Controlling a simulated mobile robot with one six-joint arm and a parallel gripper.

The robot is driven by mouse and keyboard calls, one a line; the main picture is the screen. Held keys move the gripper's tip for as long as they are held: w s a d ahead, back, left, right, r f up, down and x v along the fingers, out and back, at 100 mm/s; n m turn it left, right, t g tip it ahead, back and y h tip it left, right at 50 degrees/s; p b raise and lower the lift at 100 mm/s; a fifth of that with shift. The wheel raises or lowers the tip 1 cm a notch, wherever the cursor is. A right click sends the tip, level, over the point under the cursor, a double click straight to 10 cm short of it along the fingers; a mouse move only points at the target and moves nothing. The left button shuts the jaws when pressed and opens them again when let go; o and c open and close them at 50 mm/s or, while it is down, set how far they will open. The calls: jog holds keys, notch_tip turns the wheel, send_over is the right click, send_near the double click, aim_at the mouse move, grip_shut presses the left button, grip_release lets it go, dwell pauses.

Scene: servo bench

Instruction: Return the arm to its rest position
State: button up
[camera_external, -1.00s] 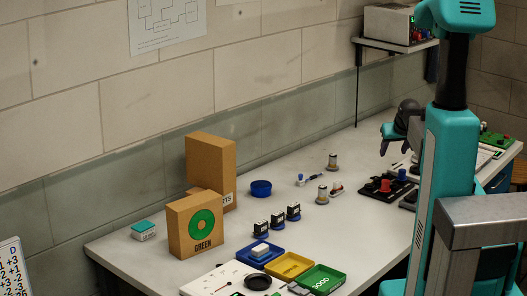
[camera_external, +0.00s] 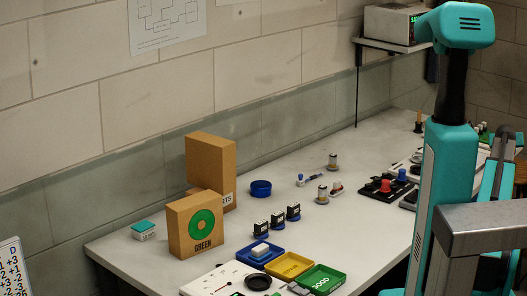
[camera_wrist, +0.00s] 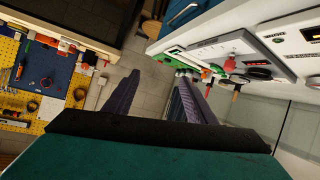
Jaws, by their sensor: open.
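My gripper (camera_wrist: 158,78) shows in the wrist view with its two dark fingers spread apart and nothing between them. Behind the gap is the floor, between the bench edge on the right and a tool board on the left. In the external view my arm (camera_external: 456,70) stands upright at the right, with its teal upper joint near the top. A teal part of it hangs at the far right, beside the column. The gripper's fingers cannot be made out there.
The white bench (camera_external: 150,262) holds a green-marked box (camera_external: 180,238), blue, yellow and green (camera_external: 324,279) trays, several stamp-like pieces and a black block with red and blue knobs (camera_external: 385,188). A shelf (camera_external: 392,46) is on the wall. A tool board (camera_wrist: 50,79) shows in the wrist view.

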jog(key=s+d+f+m+g+h, duration=0.1)
jog(key=s+d+f, duration=0.5)
jog(key=d+f, duration=0.15)
jog(key=s+a+f+n+g+y+p, duration=0.1)
jog(key=s+a+f+g+y+p, duration=0.3)
jog(key=a+f, duration=1)
jog(key=s+a+f+n+g+y+p, duration=0.15)
jog(key=s+a+f, duration=0.55)
jog(key=a+f, duration=0.7)
jog(key=s+a+f+g+y+p, duration=0.2)
jog(key=s+a+f+g, duration=0.45)
jog(key=s+a, duration=0.75)
jog(key=s+a+f+n+g+p, duration=0.1)
jog(key=s+a, duration=0.2)
jog(key=s, duration=0.7)
jog(key=s+a+f+n+g+p, duration=0.1)
jog(key=s+a, duration=0.3)
jog(key=s, duration=0.7)
jog(key=shift+a+f+g, duration=0.2)
jog(key=shift+f+g, duration=0.35)
jog(key=shift+g, duration=0.15)
